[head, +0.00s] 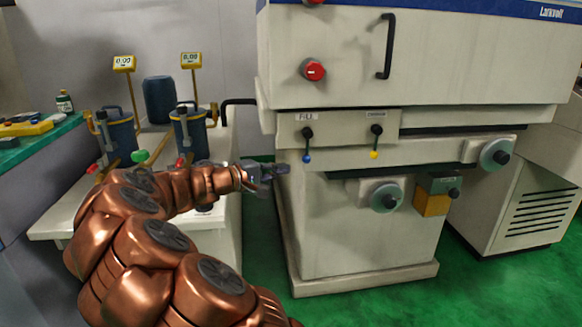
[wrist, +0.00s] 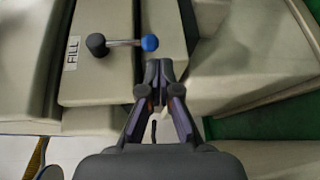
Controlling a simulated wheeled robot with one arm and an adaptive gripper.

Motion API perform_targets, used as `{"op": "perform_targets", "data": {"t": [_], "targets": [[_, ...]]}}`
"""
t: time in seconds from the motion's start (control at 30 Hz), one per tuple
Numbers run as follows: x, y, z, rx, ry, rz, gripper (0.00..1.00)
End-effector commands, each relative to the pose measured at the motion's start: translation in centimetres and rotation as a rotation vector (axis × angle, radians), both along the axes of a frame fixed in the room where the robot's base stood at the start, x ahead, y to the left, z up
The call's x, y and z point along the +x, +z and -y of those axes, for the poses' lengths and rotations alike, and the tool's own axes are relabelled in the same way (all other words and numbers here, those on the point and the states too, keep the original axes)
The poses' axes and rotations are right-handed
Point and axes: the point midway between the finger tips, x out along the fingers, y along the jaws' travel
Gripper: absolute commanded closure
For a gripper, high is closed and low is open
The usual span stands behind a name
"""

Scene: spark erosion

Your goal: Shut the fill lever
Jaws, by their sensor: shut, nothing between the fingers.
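The fill lever (head: 307,145) is on the machine's front panel under a FILL label. It has a dark pivot knob at the top and a blue ball at the lower end, so it hangs down. In the wrist view the lever (wrist: 122,43) shows its dark hub beside the FILL label and its blue ball (wrist: 149,43) just ahead of my fingertips. My gripper (head: 284,169) is shut and empty, below and left of the blue ball in the head view. In the wrist view my gripper (wrist: 158,70) has its fingertips together, apart from the ball.
A similar lever with a yellow ball (head: 374,154) hangs to the right on the same panel (head: 340,128). Handwheels (head: 386,197) stick out lower right. Blue canisters (head: 188,132) with gauges stand on the bench at left. Green floor is open in front.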

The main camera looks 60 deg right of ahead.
Motion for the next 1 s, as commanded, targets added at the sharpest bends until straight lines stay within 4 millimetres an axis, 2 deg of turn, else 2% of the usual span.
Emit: {"op": "perform_targets", "data": {"t": [0.3, 0.5, 0.67, 1.0], "targets": [[2.1, 1.2, -5.1, 0.001, 0.000, 0.001, 1.00], [3.0, 1.6, -7.1, 0.001, 0.000, 0.002, 1.00], [3.2, 1.6, -7.7, 0.001, -0.002, 0.000, 1.00], [3.2, 1.6, -7.8, 0.001, -0.002, 0.000, 1.00]]}}
